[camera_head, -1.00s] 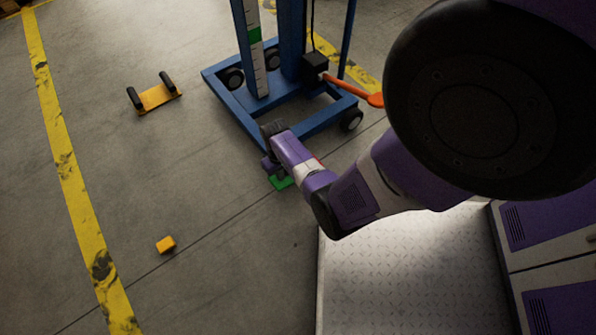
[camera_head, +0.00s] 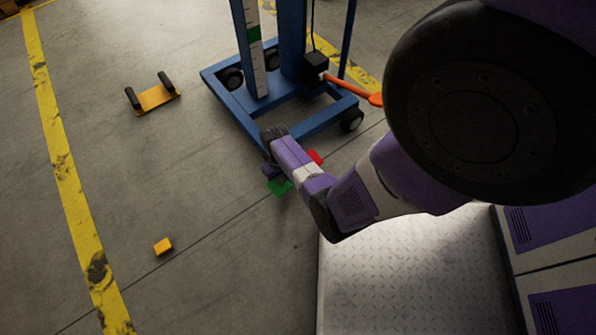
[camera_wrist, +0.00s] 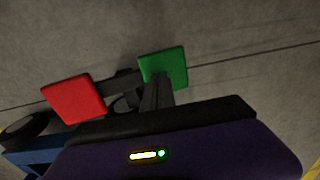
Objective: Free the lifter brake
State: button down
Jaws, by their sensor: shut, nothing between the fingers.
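The blue lifter (camera_head: 325,118) stands on casters at the top centre of the head view. At its near corner are a red pedal (camera_head: 315,157) and a green pedal (camera_head: 279,188), partly hidden by my arm. In the wrist view the red pedal (camera_wrist: 73,100) is at left and the green pedal (camera_wrist: 164,68) right of centre, joined by a dark linkage. My gripper (camera_wrist: 157,94) is shut and empty, its dark fingers reaching to the green pedal's near edge. Whether they press on it I cannot tell. My gripper is low by the pedals in the head view.
An orange handle (camera_head: 350,90) sticks out from the lifter's black box (camera_head: 315,66). A yellow block (camera_head: 163,246) and an orange piece with black rollers (camera_head: 157,97) lie on the floor at left. A yellow line (camera_head: 75,190) runs beyond them. Floor between is clear.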

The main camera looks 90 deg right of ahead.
notch_tip(320, 180, up, 9)
jog(key=p, duration=0.8)
jog(key=shift+p, duration=0.4)
jog(key=shift+d, duration=0.1)
